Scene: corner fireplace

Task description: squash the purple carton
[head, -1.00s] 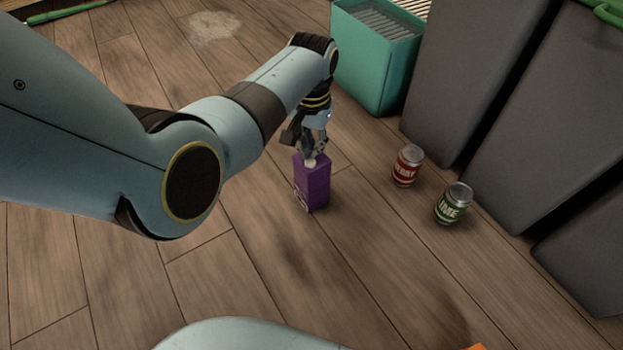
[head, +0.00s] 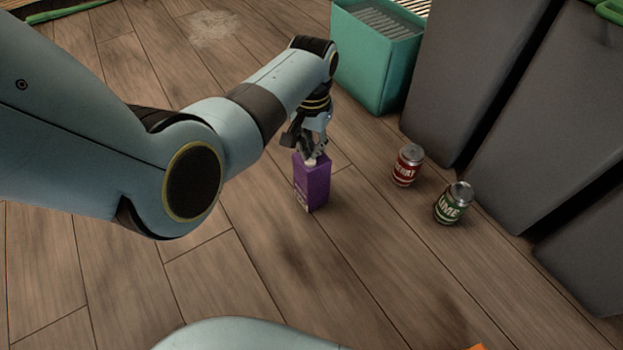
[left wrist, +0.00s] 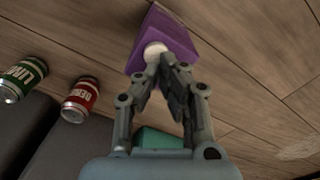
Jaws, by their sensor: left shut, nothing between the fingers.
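The purple carton (head: 314,186) stands upright on the wooden floor in the head view, with a pale round cap on top. It looks full height. My left gripper (head: 313,156) points down at the carton's top, shut and with nothing between its fingers. In the left wrist view the fingertips (left wrist: 167,60) are together right by the cap of the carton (left wrist: 172,31). I cannot tell whether they touch it. My right gripper is not in view.
A red can (head: 408,165) and a green can (head: 453,203) stand right of the carton. A teal bin (head: 375,60) stands behind them. Dark grey panels (head: 480,75) line the right side. The floor left and in front of the carton is clear.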

